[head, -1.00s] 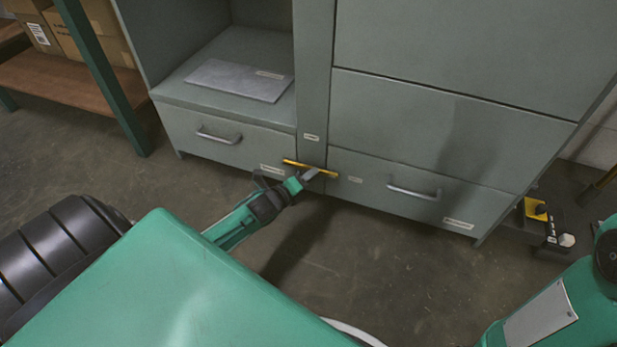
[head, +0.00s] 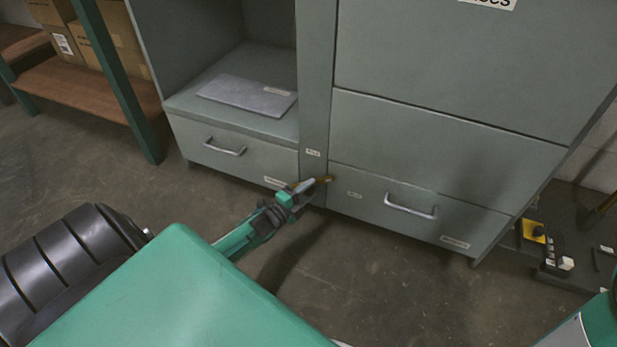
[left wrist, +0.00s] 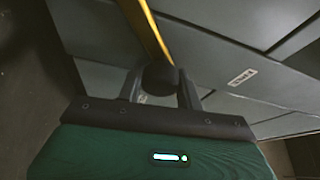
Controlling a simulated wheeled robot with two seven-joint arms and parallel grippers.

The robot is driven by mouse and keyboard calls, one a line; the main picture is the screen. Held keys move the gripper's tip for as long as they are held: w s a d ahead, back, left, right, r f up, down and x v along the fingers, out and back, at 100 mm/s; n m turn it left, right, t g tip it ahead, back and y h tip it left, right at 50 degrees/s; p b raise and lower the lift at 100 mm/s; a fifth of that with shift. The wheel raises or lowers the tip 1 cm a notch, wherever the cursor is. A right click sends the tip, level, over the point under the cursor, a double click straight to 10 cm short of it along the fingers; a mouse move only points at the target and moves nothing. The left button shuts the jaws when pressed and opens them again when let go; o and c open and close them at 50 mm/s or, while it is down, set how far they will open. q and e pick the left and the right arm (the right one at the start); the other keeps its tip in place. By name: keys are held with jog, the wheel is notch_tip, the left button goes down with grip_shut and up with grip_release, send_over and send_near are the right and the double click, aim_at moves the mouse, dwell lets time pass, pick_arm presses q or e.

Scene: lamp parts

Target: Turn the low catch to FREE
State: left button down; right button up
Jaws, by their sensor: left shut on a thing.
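The low catch is a yellow bar (head: 325,180) at the foot of the cabinet's middle post, between the two lower drawers. In the head view only a short piece shows beside my fingers; the rest is hidden. My left gripper (head: 307,186) is at the catch. In the left wrist view its fingers (left wrist: 160,88) are shut on the catch's dark round part (left wrist: 158,77), and the yellow bar (left wrist: 147,28) runs up from there. A small label (left wrist: 242,77) beside it appears to read FREE. My right gripper is out of view.
The left drawer (head: 250,165) and right drawer (head: 385,220) have bar handles and are shut. A grey plate (head: 247,95) lies on the shelf above the left drawer. Yellow and black items (head: 545,245) are at the right. Floor in front is clear.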

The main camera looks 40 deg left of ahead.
pick_arm(q)
jog(key=n, duration=0.2)
jog(key=n+t, duration=0.1)
jog(key=n, duration=0.1)
jog(key=n+t+y, duration=0.1)
jog(key=n, duration=0.1)
jog(key=shift+w+r, duration=0.2)
jog(key=shift+w, duration=0.05)
jog(key=shift+n+t+y, duration=0.3)
jog(key=shift+n+y, duration=0.2)
jog(key=shift+n, duration=0.7)
jog(key=shift+n+t+y, duration=0.3)
jog(key=shift+n+y, duration=0.2)
jog(key=shift+n, duration=1)
jog(key=shift+r, duration=0.1)
jog(key=c, duration=0.9)
grip_release()
jog(key=shift+w+d, duration=0.1)
jog(key=shift+c, duration=0.2)
